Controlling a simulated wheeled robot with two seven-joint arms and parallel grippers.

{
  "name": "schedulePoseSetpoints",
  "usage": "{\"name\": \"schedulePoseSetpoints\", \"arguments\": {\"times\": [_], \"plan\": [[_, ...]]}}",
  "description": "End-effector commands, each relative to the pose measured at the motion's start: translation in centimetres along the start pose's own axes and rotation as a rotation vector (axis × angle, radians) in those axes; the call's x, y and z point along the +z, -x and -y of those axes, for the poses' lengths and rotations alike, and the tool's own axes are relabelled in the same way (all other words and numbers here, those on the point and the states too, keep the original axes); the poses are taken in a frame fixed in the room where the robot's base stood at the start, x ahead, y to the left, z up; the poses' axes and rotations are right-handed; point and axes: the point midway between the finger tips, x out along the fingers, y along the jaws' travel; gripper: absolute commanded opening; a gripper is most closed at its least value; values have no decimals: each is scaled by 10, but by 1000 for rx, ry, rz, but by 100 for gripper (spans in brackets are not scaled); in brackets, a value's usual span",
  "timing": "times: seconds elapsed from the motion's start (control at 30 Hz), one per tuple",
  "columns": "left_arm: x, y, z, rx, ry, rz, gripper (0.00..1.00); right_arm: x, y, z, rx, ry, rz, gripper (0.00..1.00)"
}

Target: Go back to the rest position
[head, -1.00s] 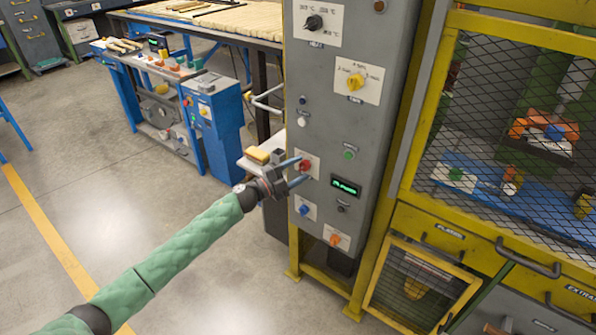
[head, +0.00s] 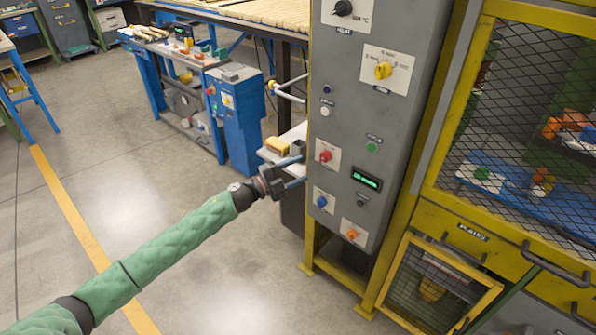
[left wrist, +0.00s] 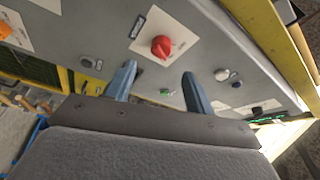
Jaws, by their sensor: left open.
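My left gripper (head: 296,171) is in front of the grey control panel (head: 385,130), close to its left edge. Its two blue-grey fingers are apart with nothing between them. In the left wrist view the open fingers (left wrist: 157,85) point at the panel face, and a red knob (left wrist: 161,47) on a white plate shows beyond them. In the head view the red knob (head: 325,156) is just right of the fingertips. I cannot tell for sure whether the fingers touch the panel. My right gripper is in neither view.
A yellow-framed mesh cabinet (head: 432,190) stands right of the panel. A small shelf with a yellow block (head: 277,145) is behind my gripper. A blue machine (head: 240,120) and a workbench stand at the back.

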Motion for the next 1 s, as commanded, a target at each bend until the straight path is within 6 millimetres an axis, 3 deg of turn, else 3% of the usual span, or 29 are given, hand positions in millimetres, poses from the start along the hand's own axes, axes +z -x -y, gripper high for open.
{"name": "schedulePoseSetpoints", "arguments": {"times": [0.27, 0.37, 0.57, 0.8, 1.0], "plan": [[3, 0, 0, -2, -9, 16, 54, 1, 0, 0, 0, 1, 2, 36], [16, 0, 2, -12, -18, 86, 54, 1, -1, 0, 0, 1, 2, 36], [62, 10, 14, -60, 10, 358, 54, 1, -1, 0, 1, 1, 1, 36], [94, 35, 51, -136, 99, 689, 54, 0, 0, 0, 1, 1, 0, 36], [95, 56, 81, -194, 239, 936, 54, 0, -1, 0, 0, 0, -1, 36]]}}
